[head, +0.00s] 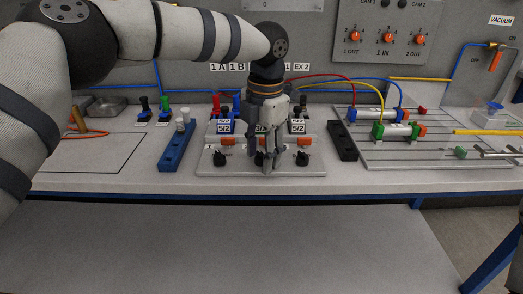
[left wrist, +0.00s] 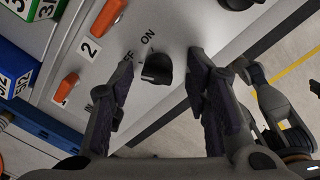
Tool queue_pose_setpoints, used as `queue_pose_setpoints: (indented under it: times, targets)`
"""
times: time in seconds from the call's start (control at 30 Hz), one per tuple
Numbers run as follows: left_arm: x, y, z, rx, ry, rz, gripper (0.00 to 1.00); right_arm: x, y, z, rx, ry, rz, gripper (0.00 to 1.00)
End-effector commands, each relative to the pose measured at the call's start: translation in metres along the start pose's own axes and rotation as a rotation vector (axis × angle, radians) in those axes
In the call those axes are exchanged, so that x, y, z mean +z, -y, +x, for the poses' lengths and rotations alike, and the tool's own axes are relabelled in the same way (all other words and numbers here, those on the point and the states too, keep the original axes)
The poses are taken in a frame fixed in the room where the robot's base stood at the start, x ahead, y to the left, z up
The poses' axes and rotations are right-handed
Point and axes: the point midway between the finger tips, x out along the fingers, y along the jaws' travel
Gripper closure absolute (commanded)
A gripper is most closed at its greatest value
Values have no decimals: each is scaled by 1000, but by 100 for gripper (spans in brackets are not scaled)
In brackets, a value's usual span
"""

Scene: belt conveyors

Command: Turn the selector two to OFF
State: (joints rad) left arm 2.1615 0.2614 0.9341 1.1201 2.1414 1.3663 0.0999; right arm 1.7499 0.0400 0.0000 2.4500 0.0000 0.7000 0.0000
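Selector two is a black knob (left wrist: 157,68) on a light panel, beside a "2" label and the words OFF and ON. In the left wrist view its narrow grip lies near the ON lettering; I cannot tell its exact setting. My left gripper (left wrist: 161,75) is open, with one finger on each side of the knob and gaps showing between. In the head view the left gripper (head: 269,165) points down over the middle of the selector panel (head: 235,168) and mostly hides this knob. What seems to be my right gripper (left wrist: 258,90) shows dark in the left wrist view, its opening unclear.
Black knobs stand on the left (head: 219,159) and right (head: 302,159) of the panel, with orange parts (head: 303,142) behind. A blue block (head: 177,147) with pegs is to the left, a black block (head: 342,141) to the right. The front table strip is clear.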

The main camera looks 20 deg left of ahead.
Motion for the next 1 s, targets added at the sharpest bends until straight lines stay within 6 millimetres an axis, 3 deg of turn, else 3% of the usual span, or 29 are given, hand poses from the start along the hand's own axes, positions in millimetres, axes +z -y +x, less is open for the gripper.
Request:
queue_pose_setpoints:
  times: [0.23, 0.5, 0.63, 0.8, 1.0]
  targets:
    - [1, -1, -14, 3, 8, -2, 57, 0, 0, 0, 0, -2, 0, 60]
    - [1, 0, -85, 3, 7, -2, 57, 0, 0, -1, 0, -2, 0, 60]
    - [1, 0, -109, 2, 5, -1, 57, 0, 0, 0, 0, -2, 0, 60]
    - [0, 0, -121, 0, 1, 0, 57, 0, 0, 0, 0, -2, 0, 60]
    - [0, 0, -121, 0, 1, 0, 57, 0, 0, 0, 0, -2, 0, 60]
